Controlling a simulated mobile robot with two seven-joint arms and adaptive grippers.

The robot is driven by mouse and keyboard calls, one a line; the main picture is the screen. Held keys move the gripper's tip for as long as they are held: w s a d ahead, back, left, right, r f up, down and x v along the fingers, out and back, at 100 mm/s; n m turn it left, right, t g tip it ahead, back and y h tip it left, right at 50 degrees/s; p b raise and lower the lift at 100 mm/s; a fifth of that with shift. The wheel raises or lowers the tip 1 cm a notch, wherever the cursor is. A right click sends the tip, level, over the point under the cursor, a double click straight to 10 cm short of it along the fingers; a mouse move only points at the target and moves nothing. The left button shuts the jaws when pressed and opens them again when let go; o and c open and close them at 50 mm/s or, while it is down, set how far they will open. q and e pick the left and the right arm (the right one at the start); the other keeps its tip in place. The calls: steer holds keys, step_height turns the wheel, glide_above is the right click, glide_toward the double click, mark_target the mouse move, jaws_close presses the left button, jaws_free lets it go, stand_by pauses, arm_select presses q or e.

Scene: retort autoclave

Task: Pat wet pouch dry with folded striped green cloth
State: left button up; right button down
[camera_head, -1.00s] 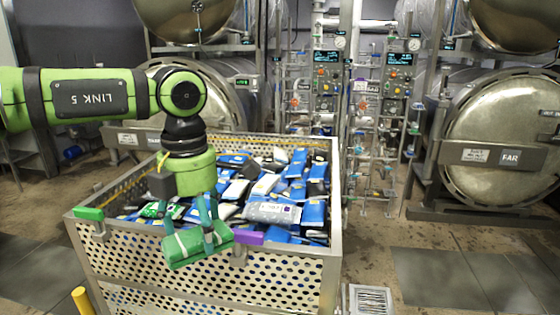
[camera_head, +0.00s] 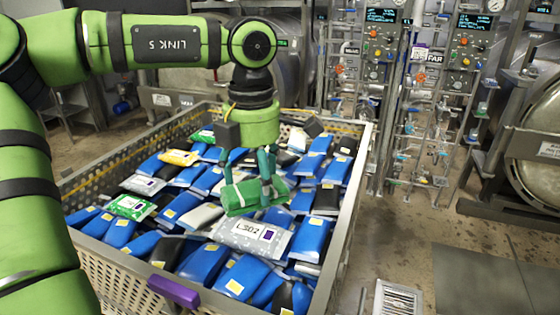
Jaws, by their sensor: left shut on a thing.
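My left gripper (camera_head: 251,180) is shut on the folded striped green cloth (camera_head: 238,198), which shows pale stripes. It holds the cloth over the pouches in the crate. A grey-silver pouch (camera_head: 233,233) with a white label reading L302 lies on top of the pile, just below the cloth in the picture. Whether the cloth touches it I cannot tell. Wetness on this pouch is too small to make out. My right gripper is not in view.
The perforated metal crate (camera_head: 350,205) is full of blue, black, white, green and yellow pouches. A purple piece (camera_head: 173,291) sits on its near rim. Valve pipework and retort vessels stand behind. Floor is open at the right, with a grate (camera_head: 397,300).

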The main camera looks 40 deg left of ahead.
mark_target(249, 187)
arm_select(q)
steer(key=shift+w+f, duration=0.1)
steer(key=shift+w, duration=0.1)
steer(key=shift+s+f, duration=1)
steer(key=shift+f, duration=0.2)
steer(key=shift+w+f, duration=0.25)
steer(key=shift+f, duration=0.7)
steer(key=shift+w+f, duration=0.2)
steer(key=shift+f, duration=0.15)
steer(key=shift+f+b, duration=0.25)
steer(key=shift+b, duration=0.1)
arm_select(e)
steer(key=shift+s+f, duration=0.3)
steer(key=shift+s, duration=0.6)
arm_select(q)
steer(key=shift+s+f+b, duration=0.1)
steer(key=shift+f+b, duration=0.35)
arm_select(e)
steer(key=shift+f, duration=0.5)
arm_select(q)
steer(key=shift+f, duration=0.1)
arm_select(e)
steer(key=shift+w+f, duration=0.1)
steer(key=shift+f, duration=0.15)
